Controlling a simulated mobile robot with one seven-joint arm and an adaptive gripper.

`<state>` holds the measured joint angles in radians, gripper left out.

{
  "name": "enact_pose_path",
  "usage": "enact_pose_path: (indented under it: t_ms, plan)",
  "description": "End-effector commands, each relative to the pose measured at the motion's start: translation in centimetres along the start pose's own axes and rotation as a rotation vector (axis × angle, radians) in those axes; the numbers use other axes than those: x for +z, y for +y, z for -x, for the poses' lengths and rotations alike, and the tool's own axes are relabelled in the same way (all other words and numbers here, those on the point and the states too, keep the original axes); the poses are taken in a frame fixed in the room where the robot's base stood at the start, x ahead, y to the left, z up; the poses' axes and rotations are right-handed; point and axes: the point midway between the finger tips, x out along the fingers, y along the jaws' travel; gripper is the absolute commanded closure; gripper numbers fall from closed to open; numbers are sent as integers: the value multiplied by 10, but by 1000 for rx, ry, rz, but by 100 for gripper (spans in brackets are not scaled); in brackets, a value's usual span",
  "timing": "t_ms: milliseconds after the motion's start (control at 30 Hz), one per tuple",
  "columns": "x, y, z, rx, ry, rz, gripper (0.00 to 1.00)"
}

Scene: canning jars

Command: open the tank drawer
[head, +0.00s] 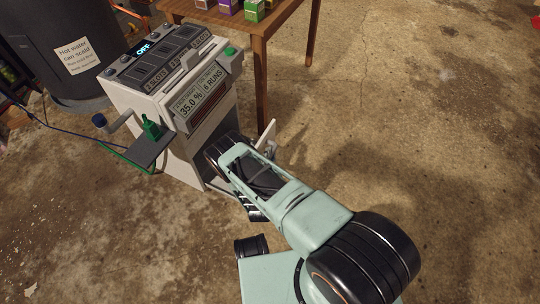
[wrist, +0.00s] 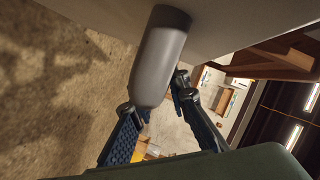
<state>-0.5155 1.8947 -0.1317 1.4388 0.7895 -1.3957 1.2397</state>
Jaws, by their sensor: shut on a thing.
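The white machine (head: 178,148) stands at the upper left in the head view, with a lit "OFF" display and a label reading 35.0 % and 6 RUNS. A pale panel (head: 267,136) stands out from its lower front, partly behind my arm, beside a dark opening. I cannot tell whether it is the tank drawer's front. In the wrist view a grey rounded handle (wrist: 158,62) sticks out from a pale surface. My gripper (wrist: 153,97) is shut on this handle, one finger on each side. The fingers are hidden in the head view.
A wooden table (head: 262,32) with small boxes stands behind the machine. A dark tank (head: 60,40) with a hot-water warning is at the far left.

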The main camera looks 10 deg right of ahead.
Motion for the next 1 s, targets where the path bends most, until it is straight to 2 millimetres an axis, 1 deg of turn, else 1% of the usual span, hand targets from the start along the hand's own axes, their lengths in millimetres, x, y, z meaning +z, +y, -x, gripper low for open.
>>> enact_pose_path:
  t_ms: [633,667,800,1000]
  plan:
    - [-1,1,-1,1,2,0,100]
    - [-1,0,-1,1,2,0,81]
    - [-1,0,0,1,2,0,67]
    - [0,0,0,0,1,0,67]
